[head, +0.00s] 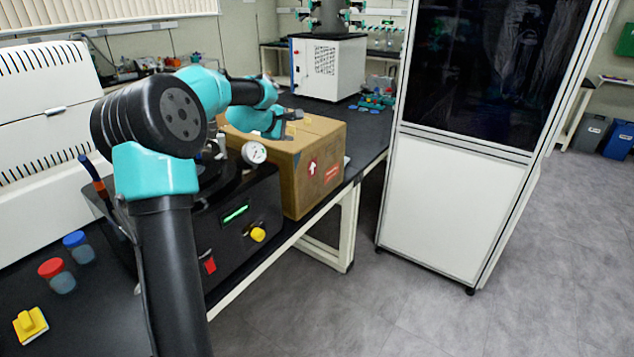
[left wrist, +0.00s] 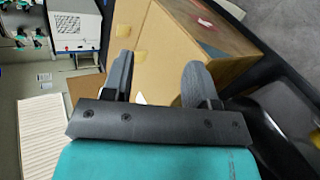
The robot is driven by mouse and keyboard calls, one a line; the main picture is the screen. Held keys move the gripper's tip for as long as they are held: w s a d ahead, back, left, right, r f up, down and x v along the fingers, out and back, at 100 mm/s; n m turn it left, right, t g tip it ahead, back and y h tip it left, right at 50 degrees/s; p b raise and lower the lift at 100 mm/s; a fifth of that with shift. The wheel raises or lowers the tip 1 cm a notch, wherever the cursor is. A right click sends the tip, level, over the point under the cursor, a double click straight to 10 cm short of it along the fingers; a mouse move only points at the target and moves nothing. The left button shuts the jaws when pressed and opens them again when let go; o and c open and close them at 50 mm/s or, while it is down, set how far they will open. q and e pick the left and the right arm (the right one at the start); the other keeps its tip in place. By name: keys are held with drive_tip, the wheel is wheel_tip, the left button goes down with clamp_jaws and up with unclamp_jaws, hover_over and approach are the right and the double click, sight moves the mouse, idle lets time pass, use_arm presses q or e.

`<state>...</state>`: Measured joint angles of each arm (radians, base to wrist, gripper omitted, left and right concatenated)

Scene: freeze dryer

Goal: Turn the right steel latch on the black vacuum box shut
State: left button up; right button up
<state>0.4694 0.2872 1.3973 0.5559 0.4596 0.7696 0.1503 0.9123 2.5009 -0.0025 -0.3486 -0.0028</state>
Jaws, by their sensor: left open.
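The black vacuum box (head: 262,203) stands on the bench, partly behind my left arm. Its front has a green display, a yellow knob (head: 258,234) and a red switch (head: 209,265). A white-faced gauge (head: 254,153) is on top. A small metallic part (head: 221,143) shows left of the gauge; I cannot tell if it is the right latch or how it is turned. My left gripper (head: 290,117) is past the box, over a cardboard box. In the left wrist view its two fingers (left wrist: 158,82) are apart with nothing between them. My right gripper is not seen.
The cardboard box (head: 322,157) stands just behind the vacuum box and fills much of the left wrist view (left wrist: 165,50). Red-lidded (head: 51,268) and blue-lidded (head: 75,239) jars and a yellow object (head: 30,325) are at left. A tall white cabinet (head: 452,200) stands right, across open floor.

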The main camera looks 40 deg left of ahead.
use_arm(q)
drive_tip(key=w+d+f+m+g, duration=0.1)
drive_tip(key=d+f, duration=0.3)
drive_tip(key=f, duration=0.4)
drive_tip(key=w+d+f+m+g, duration=0.1)
drive_tip(key=d+f+m, duration=0.2)
drive_tip(key=f, duration=0.6)
drive_tip(key=shift+d+m+g+h, duration=0.3)
drive_tip(key=shift+d+h, duration=0.1)
drive_tip(key=shift+d, duration=0.65)
drive_tip(key=shift+r, duration=0.1)
